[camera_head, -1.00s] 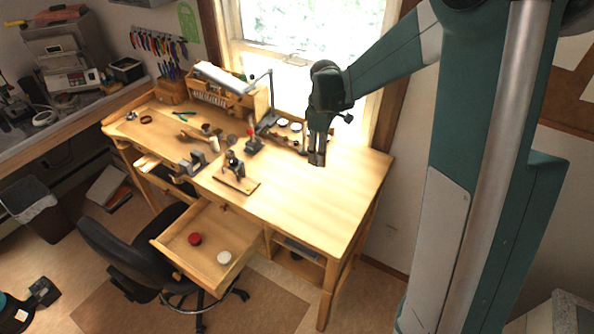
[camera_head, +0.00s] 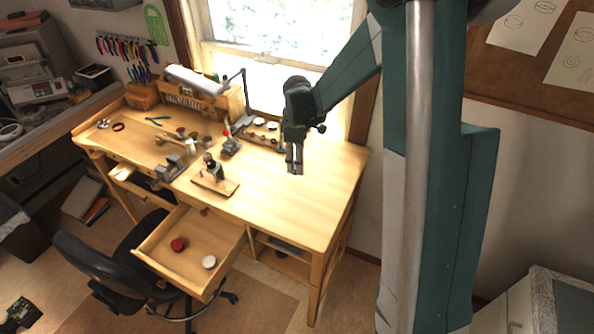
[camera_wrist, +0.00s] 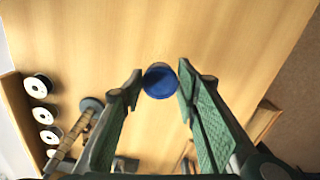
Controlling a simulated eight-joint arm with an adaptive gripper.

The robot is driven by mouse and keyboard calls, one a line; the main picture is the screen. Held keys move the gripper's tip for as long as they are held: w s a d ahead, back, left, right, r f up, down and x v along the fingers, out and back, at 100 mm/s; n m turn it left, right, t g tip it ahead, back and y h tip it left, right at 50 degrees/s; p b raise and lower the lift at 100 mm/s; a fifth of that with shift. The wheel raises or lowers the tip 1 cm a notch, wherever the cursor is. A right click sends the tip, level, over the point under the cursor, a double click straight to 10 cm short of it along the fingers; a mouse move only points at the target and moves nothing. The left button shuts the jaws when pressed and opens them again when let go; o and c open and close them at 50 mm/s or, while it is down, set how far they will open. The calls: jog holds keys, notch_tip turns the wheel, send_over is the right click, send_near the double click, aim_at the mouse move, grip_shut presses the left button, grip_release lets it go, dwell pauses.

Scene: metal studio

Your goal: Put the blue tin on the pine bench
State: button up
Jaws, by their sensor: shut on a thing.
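The blue tin (camera_wrist: 160,81) is round and sits between my fingertips in the wrist view. My gripper (camera_wrist: 158,88) is shut on it. In the head view my gripper (camera_head: 295,168) points down over the right half of the pine bench (camera_head: 318,195), near its back. The tin cannot be made out in the head view. The bench top fills most of the wrist view behind the tin. I cannot tell whether the tin touches the bench or hangs above it.
A rack with white-topped spools (camera_head: 262,124) stands at the bench's back, left of my gripper. A small stand on a wooden board (camera_head: 215,180) lies farther left. An open drawer (camera_head: 190,245) holds a red and a white tin. The bench's right and front areas are clear.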

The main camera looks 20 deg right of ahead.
jog(key=shift+f, duration=2.05)
jog(key=shift+f, duration=0.15)
jog(key=o, duration=0.9)
jog(key=shift+r, duration=6.15)
jog(key=shift+s+r, duration=0.1)
